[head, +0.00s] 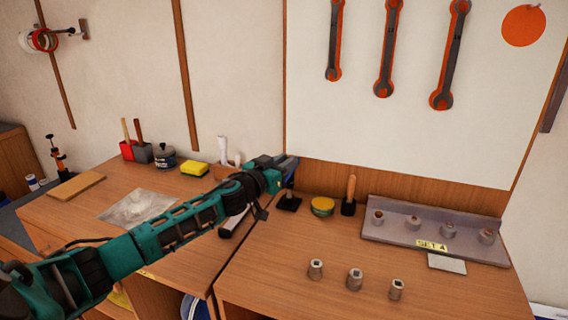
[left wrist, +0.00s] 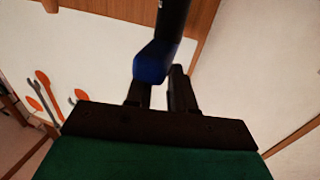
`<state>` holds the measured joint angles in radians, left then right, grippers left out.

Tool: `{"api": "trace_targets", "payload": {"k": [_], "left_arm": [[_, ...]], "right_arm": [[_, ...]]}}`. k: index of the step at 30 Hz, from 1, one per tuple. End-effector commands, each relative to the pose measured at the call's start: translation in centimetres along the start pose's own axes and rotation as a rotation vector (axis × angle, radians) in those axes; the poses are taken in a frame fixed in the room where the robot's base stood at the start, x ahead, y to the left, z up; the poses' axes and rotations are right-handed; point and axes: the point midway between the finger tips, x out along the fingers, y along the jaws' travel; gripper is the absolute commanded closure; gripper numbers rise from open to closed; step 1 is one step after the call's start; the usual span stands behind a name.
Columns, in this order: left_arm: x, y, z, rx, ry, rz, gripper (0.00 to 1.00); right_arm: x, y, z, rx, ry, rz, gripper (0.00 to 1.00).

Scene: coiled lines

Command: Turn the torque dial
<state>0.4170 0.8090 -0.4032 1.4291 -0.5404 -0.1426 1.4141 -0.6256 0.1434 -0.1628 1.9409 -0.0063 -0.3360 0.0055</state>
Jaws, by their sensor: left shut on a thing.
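My left gripper (head: 287,165) reaches in from the left and is over the back of the workbench. In the left wrist view its fingers (left wrist: 162,92) are shut on a dark shafted tool with a blue end (left wrist: 155,66), whose shaft runs out of the top of the picture. In the head view a dark stem on a black square base (head: 288,203) stands right below the gripper, and the gripper hides its upper part. I cannot tell a dial or its markings apart on the held tool. My right gripper is not in view.
Right of the gripper are a yellow-topped tin (head: 322,206) and a wooden-handled tool in a black holder (head: 349,195). A grey rack (head: 385,236) holds several sockets; three loose sockets (head: 355,280) stand in front. A yellow sponge (head: 194,169) lies left. Wrenches (head: 384,60) hang behind.

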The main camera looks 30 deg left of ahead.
Motion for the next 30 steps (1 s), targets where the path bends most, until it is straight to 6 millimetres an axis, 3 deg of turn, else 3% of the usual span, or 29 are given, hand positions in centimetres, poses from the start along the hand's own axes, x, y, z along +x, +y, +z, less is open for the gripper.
{"api": "trace_targets", "payload": {"k": [19,30], "left_arm": [[0.0,0.3,0.1,-0.003,0.0,-0.101,1.0],[0.2,1.1,0.7,-0.012,0.0,-0.364,1.0]], "right_arm": [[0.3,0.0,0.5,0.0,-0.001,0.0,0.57],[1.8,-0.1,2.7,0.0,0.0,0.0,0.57]]}}
